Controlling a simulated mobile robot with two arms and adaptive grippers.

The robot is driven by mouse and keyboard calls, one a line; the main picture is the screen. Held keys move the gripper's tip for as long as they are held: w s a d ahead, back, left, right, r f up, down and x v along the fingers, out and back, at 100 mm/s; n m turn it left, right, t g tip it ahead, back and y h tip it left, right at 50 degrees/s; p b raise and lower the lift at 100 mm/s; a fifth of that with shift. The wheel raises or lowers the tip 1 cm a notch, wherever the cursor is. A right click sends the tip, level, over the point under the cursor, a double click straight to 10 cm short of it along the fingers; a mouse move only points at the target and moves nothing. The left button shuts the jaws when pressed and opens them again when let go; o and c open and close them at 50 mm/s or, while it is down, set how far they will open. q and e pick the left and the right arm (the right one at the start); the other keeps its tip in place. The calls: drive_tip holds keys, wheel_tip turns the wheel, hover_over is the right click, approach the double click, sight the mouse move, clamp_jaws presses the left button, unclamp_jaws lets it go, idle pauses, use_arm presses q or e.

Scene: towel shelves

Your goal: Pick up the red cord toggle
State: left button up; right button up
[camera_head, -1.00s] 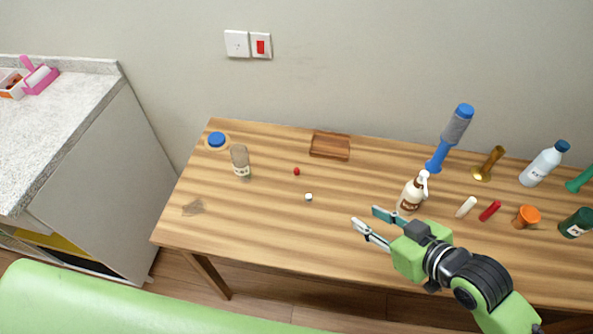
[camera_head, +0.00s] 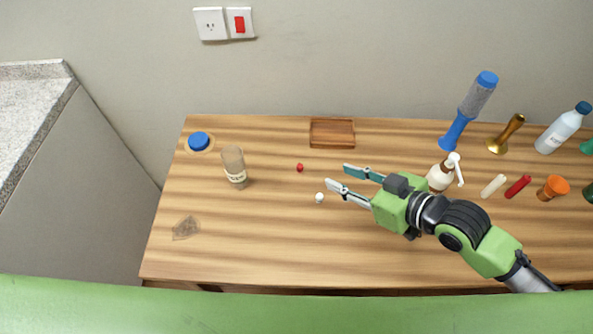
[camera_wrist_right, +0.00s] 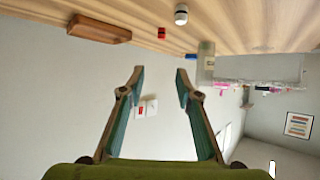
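The red cord toggle (camera_head: 300,168) is a tiny red piece on the wooden table, left of my right gripper. It also shows near the top of the right wrist view (camera_wrist_right: 161,33). My right gripper (camera_head: 338,176) is open and empty, its two fingers apart and pointing left, a short way to the right of the toggle. In the right wrist view its fingertips (camera_wrist_right: 160,72) are spread with nothing between them. A small white piece (camera_head: 319,197) lies below and right of the toggle, close to the lower finger in the picture. My left gripper is not in view.
A wooden tray (camera_head: 332,146) lies behind the toggle. A jar (camera_head: 234,166) and a blue lid (camera_head: 198,141) stand to the left. A pump bottle (camera_head: 440,176) stands close to my right arm. The front left tabletop is mostly clear.

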sight(301, 166)
drive_tip(key=f, duration=0.1)
drive_tip(key=f+b, duration=0.1)
drive_tip(key=f, duration=0.1)
drive_tip(key=shift+w+a+b, duration=0.25)
drive_tip(key=shift+b, duration=0.15)
drive_tip(key=x, duration=0.3)
drive_tip(key=shift+w+a, duration=0.3)
drive_tip(key=x, duration=0.4)
drive_tip(key=shift+w+a+f+p, duration=0.2)
drive_tip(key=shift+w+a+p, duration=0.05)
drive_tip(key=shift+a+p, duration=0.1)
drive_tip(key=x, duration=0.4)
drive_tip(key=shift+w+a+p, duration=0.25)
drive_tip(key=shift+a+p, duration=0.05)
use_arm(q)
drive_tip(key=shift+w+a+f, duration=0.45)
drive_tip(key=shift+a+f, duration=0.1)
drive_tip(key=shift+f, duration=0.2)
use_arm(e)
drive_tip(key=shift+f, duration=0.1)
drive_tip(key=c, duration=0.8)
